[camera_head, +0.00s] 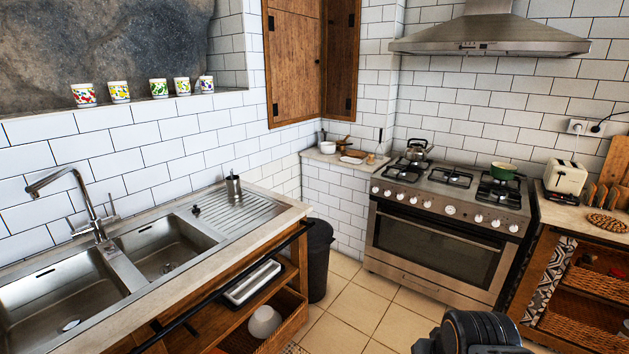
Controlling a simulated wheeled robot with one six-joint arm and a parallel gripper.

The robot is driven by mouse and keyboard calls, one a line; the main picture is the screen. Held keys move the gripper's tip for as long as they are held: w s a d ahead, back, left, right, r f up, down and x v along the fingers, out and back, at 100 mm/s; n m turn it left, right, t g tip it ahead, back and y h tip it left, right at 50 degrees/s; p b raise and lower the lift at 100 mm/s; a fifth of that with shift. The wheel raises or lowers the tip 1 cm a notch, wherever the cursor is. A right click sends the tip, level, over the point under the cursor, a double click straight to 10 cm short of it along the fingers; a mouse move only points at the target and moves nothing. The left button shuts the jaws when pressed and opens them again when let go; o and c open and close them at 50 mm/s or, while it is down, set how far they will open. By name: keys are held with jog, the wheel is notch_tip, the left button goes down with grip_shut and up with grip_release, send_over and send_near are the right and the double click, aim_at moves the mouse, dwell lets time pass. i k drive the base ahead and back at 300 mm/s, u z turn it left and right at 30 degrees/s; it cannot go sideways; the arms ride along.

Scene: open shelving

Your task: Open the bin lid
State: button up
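A dark, round bin (319,262) stands on the floor in the corner, between the sink counter and the stove. Its top looks dark and appears covered, but the counter edge and black rail partly hide its left side, so I cannot tell the lid's exact state. Part of my arm shows as a black, rounded shape at the bottom edge, right of centre. My gripper's fingers are not visible.
The sink counter (262,228) with its black rail (215,283) borders the bin on the left. The stove (430,245) stands to its right. Tiled floor (345,318) in front of the bin is clear. Open shelving (577,335) is at far right.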

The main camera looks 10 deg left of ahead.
aim_at(320, 234)
jog(key=u, duration=0.3)
jog(key=i, duration=0.6)
jog(key=u, duration=0.2)
jog(key=k, duration=0.65)
jog(key=z, duration=0.75)
jog(key=i, duration=1.9)
jog(key=u, duration=0.75)
jog(key=i, duration=0.75)
jog(key=u, duration=0.7)
